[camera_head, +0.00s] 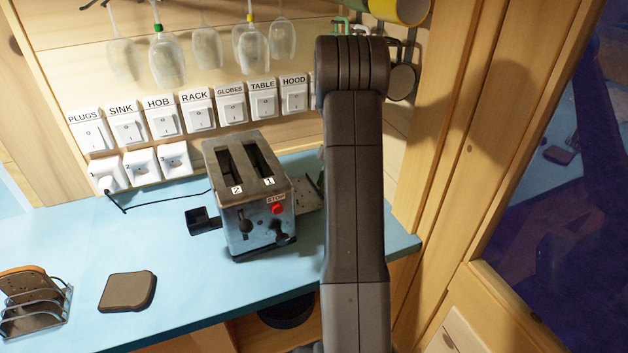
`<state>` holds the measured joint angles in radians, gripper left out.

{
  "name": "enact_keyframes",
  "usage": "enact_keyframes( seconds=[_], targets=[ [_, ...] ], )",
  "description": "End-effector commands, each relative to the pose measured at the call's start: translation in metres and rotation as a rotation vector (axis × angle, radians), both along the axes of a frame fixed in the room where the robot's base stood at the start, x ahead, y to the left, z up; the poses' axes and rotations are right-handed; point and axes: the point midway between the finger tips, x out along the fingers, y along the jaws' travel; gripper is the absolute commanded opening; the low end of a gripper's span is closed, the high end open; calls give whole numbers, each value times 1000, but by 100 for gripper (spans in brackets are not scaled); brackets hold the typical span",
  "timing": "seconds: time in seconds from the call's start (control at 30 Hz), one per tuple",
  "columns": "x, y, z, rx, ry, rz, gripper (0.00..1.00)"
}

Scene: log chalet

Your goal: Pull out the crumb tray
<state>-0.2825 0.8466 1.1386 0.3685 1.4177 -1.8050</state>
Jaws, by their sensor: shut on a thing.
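The metal toaster (246,197) stands upright on the blue counter. It has two slots marked 2 and 1, a red STOP button (277,208) and dark controls on its front. A thin grey metal plate, which looks like the crumb tray (306,196), sticks out from the toaster's right side, low by the counter. Its right end goes behind my arm. My arm stands in front of this spot and hides my gripper, so its hold on the tray does not show. A small black open box-like part (204,220) sits at the toaster's left side.
A brown slice (127,291) lies on the blue counter (170,255). A wire rack (34,308) with slices stands at the far left. Labelled switches (198,110) line the wall under hanging glasses (167,62). A wooden post (455,120) stands right of my arm.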

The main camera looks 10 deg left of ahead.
Motion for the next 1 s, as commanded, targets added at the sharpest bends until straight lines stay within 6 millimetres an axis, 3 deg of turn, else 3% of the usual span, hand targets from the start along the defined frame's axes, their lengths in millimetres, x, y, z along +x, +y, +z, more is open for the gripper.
enact_keyframes(
  seconds=[0.1,0.13,0.23,0.63,1.0],
  targets=[
    [-3,-1,-3,-5,9,1,0],
    [-3,-1,-3,-5,9,1,30],
    [-3,-1,-3,-4,9,2,48],
    [-6,6,-1,-3,4,3,48],
    [-45,58,1,-2,5,7,48]
  ],
)
